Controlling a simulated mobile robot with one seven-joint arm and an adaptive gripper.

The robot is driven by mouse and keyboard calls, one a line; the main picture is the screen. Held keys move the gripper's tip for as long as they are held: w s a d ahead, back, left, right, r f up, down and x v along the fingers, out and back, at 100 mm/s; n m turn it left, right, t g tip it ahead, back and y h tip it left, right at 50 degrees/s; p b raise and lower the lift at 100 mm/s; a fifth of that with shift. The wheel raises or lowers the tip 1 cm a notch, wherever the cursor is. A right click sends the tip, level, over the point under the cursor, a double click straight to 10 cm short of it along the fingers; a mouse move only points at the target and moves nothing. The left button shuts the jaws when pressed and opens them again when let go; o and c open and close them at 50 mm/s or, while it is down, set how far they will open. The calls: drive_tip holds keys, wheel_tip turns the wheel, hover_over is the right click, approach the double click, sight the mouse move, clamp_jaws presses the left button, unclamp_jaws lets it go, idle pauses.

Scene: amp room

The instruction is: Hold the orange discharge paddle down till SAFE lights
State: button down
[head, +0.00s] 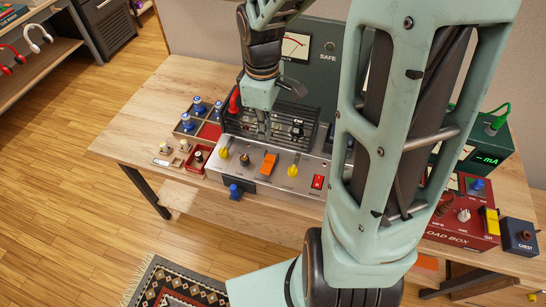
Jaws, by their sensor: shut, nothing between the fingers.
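The orange discharge paddle (268,164) stands on the grey control panel (236,174), between two yellow knobs. My gripper (263,134) points down, its fingers shut and empty. In the picture it is just above and slightly left of the paddle, in front of the black grille; a gap shows between fingertips and paddle. I cannot tell how far apart they are in depth. The SAFE lamp (329,46) on the dark green back unit (318,80) looks grey and unlit. A meter (295,46) with a red needle is left of it, partly hidden by my wrist.
A black grille (234,120) with parts inside stands behind the panel. A red switch (317,182) is at the panel's right. Trays of small parts (196,118) lie left. My arm hides the middle right; a red load box (462,222) and a green mA meter (485,160) stand beyond it.

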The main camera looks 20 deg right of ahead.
sight(265, 171)
drive_tip(key=shift+f, duration=0.1)
idle(0.3)
wheel_tip(265, 171, down, 14)
drive_tip(key=shift+r+b, duration=0.1)
drive_tip(key=shift+b, duration=0.25)
idle(0.4)
drive_tip(key=shift+s+a+f+b, duration=0.1)
drive_tip(key=shift+s+f+b, duration=0.1)
drive_tip(key=shift+f+b, duration=0.35)
drive_tip(key=shift+s+a+f+b, duration=0.1)
drive_tip(key=shift+s+f+b, duration=0.1)
drive_tip(key=shift+f+b, duration=0.25)
drive_tip(key=shift+r, duration=0.15)
drive_tip(key=shift+r+p, duration=0.1)
drive_tip(key=shift+p, duration=0.25)
idle(1.8)
drive_tip(key=shift+r+p, duration=0.65)
drive_tip(key=shift+r, duration=0.05)
